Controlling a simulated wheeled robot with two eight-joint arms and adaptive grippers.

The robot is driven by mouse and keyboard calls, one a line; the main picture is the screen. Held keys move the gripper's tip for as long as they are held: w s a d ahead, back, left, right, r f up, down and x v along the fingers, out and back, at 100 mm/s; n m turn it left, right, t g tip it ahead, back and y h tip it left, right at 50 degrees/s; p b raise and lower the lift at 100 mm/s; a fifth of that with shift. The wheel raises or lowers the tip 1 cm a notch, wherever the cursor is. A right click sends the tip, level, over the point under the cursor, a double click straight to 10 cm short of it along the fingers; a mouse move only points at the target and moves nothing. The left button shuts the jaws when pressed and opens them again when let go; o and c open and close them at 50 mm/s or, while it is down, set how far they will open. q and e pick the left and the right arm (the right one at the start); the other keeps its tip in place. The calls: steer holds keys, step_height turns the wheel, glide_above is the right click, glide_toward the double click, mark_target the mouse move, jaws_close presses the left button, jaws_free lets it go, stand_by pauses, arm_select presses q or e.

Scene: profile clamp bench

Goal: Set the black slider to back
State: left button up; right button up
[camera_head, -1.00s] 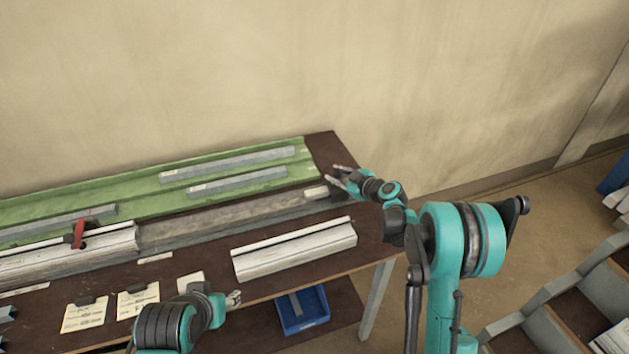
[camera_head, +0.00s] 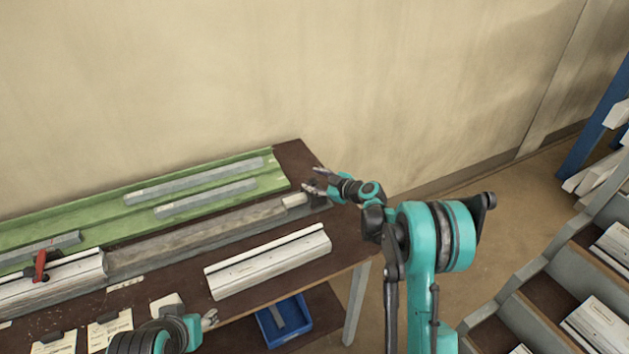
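A small dark block (camera_head: 318,203), which may be the black slider, sits at the right end of the long grey rail (camera_head: 200,236), just beyond a pale block (camera_head: 294,200). It is small and partly in shadow, so I cannot tell its setting. My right gripper (camera_head: 312,179) is above the bench's right end, behind the dark block; its two fingers are apart with nothing between them. I cannot tell whether it touches anything. My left gripper (camera_head: 211,319) is low at the bench's front edge, small in view, and its finger opening is unclear.
A white profile (camera_head: 268,262) lies in front of the rail. Grey bars (camera_head: 205,197) lie on a green strip (camera_head: 110,215) behind it. A red-handled clamp (camera_head: 40,265) is at left. A blue bin (camera_head: 284,320) is below; shelves (camera_head: 545,285) stand at right.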

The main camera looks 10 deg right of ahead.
steer(key=shift+s, duration=0.1)
steer(key=v, duration=1.2)
steer(key=s+a+r+m+g+h, duration=0.1)
steer(key=s+a+r+m+g, duration=0.15)
steer(key=s, duration=0.45)
steer(key=s+a+r+m+g+h, duration=0.1)
steer(key=s+a+r+m, duration=0.15)
steer(key=s, duration=0.45)
steer(key=s+d+f+m+h, duration=0.1)
steer(key=s+f+m+h, duration=0.1)
steer(key=s, duration=0.8)
steer(key=s+f+m+g+h, duration=0.1)
steer(key=s+m, duration=0.4)
steer(key=s, duration=0.5)
steer(key=shift+s+d+f+h, duration=0.35)
steer(key=shift+f+h, duration=0.3)
steer(key=shift+h, duration=0.55)
